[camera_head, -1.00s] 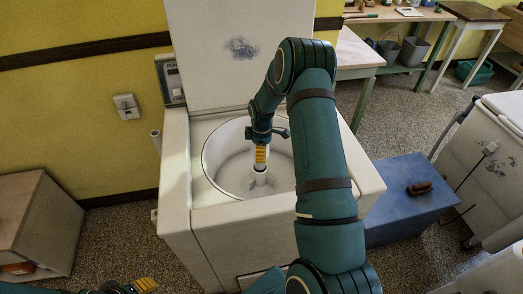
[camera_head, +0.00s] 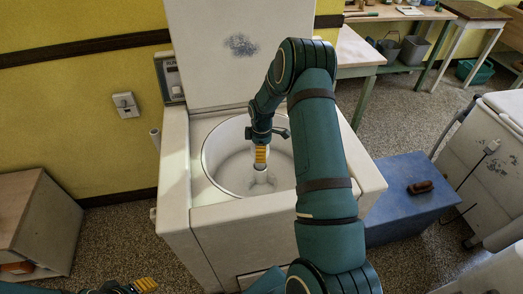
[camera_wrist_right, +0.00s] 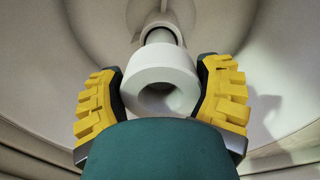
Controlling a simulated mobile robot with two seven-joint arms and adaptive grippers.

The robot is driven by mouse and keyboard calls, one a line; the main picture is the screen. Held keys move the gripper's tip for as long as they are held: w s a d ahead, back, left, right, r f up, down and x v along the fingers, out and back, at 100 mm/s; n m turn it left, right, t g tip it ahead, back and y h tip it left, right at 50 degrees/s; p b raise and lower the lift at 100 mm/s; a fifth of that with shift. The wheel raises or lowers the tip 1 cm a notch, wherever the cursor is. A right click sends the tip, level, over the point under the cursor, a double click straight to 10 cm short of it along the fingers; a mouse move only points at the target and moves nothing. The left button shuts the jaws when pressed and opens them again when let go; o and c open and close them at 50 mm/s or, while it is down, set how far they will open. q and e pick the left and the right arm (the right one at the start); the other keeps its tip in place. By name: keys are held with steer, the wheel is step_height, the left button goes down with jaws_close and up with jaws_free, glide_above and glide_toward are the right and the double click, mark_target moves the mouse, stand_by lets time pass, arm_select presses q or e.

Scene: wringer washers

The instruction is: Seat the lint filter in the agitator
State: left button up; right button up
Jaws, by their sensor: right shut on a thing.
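My right gripper (camera_head: 261,156) is inside the open washer tub (camera_head: 213,172), shut on the lint filter. The lint filter (camera_wrist_right: 160,63) is a white, thick-walled ring between the yellow finger pads in the right wrist view. The agitator (camera_wrist_right: 158,34) is the pale post beyond it, roughly in line with the filter. In the head view the agitator (camera_head: 261,187) stands at the tub's middle, just under the fingers. I cannot tell whether filter and post touch. My left gripper (camera_head: 145,285) shows only in part at the bottom left; its opening is unclear.
The washer's lid (camera_head: 240,75) stands raised behind the tub. A blue box (camera_head: 402,215) with a brown object (camera_head: 419,187) on it is at the right. A wooden cabinet (camera_head: 45,215) stands at the left. The tub wall surrounds my right gripper.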

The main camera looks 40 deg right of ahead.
mark_target(262, 165)
steer(key=shift+f+b, duration=2.75)
steer(key=shift+f, duration=0.8)
stand_by(1.0)
steer(key=shift+s+a+f+b, duration=0.1)
steer(key=shift+s+f+b, duration=0.05)
steer(key=shift+f+b, duration=0.3)
stand_by(1.3)
steer(key=o, duration=1)
steer(key=shift+o, duration=1)
steer(key=shift+r, duration=0.2)
steer(key=shift+r+p, duration=2)
steer(key=shift+r, duration=1.45)
